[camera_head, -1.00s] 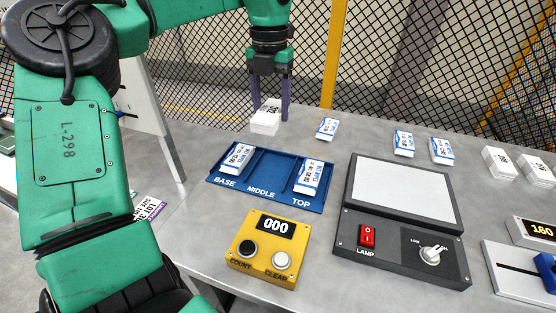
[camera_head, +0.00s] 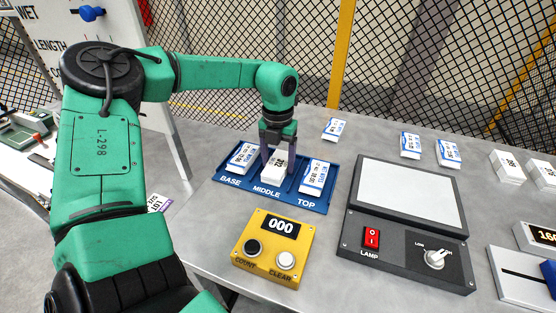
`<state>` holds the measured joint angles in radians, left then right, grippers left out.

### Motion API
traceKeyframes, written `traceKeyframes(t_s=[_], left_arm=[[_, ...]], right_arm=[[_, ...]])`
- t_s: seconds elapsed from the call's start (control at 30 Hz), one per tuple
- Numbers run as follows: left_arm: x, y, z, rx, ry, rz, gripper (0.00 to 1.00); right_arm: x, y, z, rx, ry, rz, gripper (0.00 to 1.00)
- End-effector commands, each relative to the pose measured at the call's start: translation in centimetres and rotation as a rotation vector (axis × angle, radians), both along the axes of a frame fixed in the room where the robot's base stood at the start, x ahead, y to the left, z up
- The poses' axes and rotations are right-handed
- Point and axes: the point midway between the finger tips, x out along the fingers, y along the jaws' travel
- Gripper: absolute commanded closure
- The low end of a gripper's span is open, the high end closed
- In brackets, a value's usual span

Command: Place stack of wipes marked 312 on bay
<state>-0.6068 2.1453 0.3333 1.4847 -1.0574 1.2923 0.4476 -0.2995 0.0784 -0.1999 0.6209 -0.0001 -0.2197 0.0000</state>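The white stack of wipes (camera_head: 273,174) has a black number on top, partly covered by my gripper and hard to read. It is in or just above the middle compartment of the blue tray (camera_head: 265,191), marked MIDDLE; I cannot tell if it touches the floor. My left gripper (camera_head: 277,158) points down with a finger on each side of the stack, shut on it. A blue-and-white pack (camera_head: 243,157) lies in the BASE compartment, and another pack (camera_head: 314,176) lies in the TOP compartment. My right gripper is not in view.
A yellow counter box (camera_head: 271,246) reading 000 stands in front of the tray. A lamp panel (camera_head: 408,193) stands to its right. Several loose packs (camera_head: 410,145) and white stacks (camera_head: 507,167) lie at the back right. A mesh fence (camera_head: 420,60) rises behind the table.

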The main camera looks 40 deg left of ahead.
Motion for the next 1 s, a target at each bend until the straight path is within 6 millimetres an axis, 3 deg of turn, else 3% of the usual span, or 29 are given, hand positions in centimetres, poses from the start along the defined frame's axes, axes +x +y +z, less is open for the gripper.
traceKeyframes(t_s=[0.37, 0.47, 0.8, 1.0], left_arm=[[0.1, 0.0, 0.7, 0.001, -0.002, 0.0, 0.24], [0.1, 0.0, 2.4, 0.002, -0.005, -0.001, 0.24], [0.1, 0.0, 11.1, 0.002, -0.002, 0.0, 0.24], [0.0, 0.0, 12.3, 0.0, 0.001, 0.0, 0.24]], right_arm=[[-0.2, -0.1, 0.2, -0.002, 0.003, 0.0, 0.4], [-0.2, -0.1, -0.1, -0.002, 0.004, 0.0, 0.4], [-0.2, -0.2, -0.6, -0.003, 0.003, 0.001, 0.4], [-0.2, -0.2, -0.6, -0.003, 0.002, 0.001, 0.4]])
